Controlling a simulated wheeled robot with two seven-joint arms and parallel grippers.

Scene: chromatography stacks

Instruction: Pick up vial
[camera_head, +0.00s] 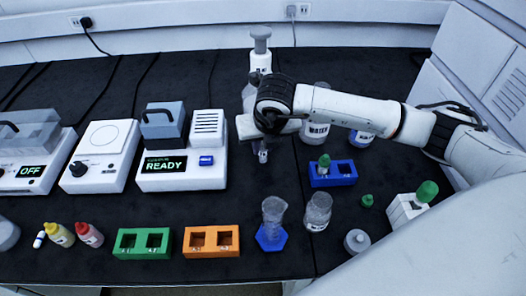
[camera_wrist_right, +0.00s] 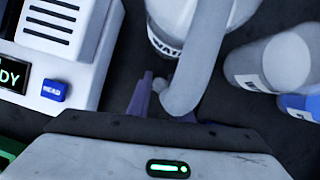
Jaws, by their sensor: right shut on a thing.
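My right gripper (camera_head: 263,153) is low in front of the dispenser bottle in the head view. Its fingers (camera_wrist_right: 147,95) are shut on a small pale thing that looks like an uncapped vial (camera_wrist_right: 157,86), mostly hidden by the fingers. The dispenser's curved white spout (camera_wrist_right: 200,55) is close beside and above the fingertips in the wrist view; I cannot tell whether they touch. Another vial with a green cap (camera_head: 324,161) stands in the blue rack (camera_head: 342,178). A loose green cap (camera_head: 367,200) lies on the bench. My left gripper is out of view.
The dispenser bottle (camera_head: 260,60) stands behind my gripper. The READY device (camera_head: 182,180) is just left. A WATER bottle (camera_head: 316,132) stands close right, partly behind my arm. Orange (camera_head: 212,252) and green racks (camera_head: 124,252), a cylinder (camera_head: 272,212) and a beaker (camera_head: 318,212) stand nearer.

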